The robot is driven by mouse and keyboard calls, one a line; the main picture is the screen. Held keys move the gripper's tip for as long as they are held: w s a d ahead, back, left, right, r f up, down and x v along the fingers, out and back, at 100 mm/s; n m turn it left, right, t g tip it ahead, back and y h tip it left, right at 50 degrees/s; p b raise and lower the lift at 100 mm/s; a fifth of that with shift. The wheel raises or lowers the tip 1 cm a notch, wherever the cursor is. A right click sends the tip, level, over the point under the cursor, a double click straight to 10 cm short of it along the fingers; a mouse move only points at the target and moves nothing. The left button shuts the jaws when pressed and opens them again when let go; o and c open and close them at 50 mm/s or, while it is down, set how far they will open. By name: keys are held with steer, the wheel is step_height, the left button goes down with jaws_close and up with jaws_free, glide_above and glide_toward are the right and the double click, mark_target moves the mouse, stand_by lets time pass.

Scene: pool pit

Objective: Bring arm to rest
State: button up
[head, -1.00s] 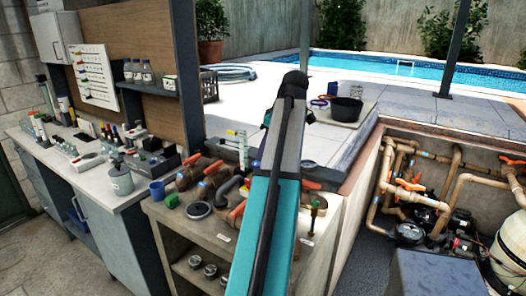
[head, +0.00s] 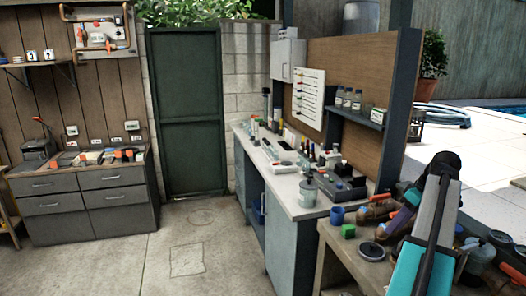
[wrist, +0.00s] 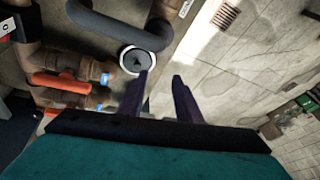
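My gripper (wrist: 160,84) shows in the wrist view with its two dark purple fingers apart and nothing between them. It hangs above the edge of the pipe-parts bench, with paving beyond to the right. A round grey disc with a pale rim (wrist: 136,60) lies just past the left fingertip. In the head view my teal and grey arm rises at the lower right over the same bench, folded at its dark upper joint.
Pipe fittings with orange handles (wrist: 62,86) lie close on the left. A long counter (head: 285,185) carries bottles. Open floor (head: 185,245) lies left, before a green door (head: 187,115).

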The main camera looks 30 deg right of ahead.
steer(key=w+a+f+n+g+y, duration=0.2)
steer(key=w+a+f, duration=0.6)
steer(key=a+f, duration=0.5)
steer(key=w+a+f+n+g+y, duration=0.2)
steer(key=w+a+f, duration=0.7)
steer(key=a+f, duration=0.45)
steer(key=s+a+f+n+g+h, duration=0.1)
steer(key=s+a+f+g, duration=0.25)
steer(key=a+f, duration=0.8)
steer(key=s+a+f+n+g+h, duration=0.15)
steer(key=s+a+f, duration=0.35)
steer(key=a+f, duration=0.7)
steer(key=s+a+f+m+h, duration=0.1)
steer(key=s+a+f+m, duration=0.2)
steer(key=s, duration=0.5)
steer(key=s+a+f+m+h, duration=0.2)
steer(key=s+a+f, duration=0.3)
steer(key=s, duration=0.3)
steer(key=shift+s+a+f+m+g, duration=0.15)
steer(key=shift+s+f+m+g, duration=0.25)
steer(key=shift+m, duration=0.45)
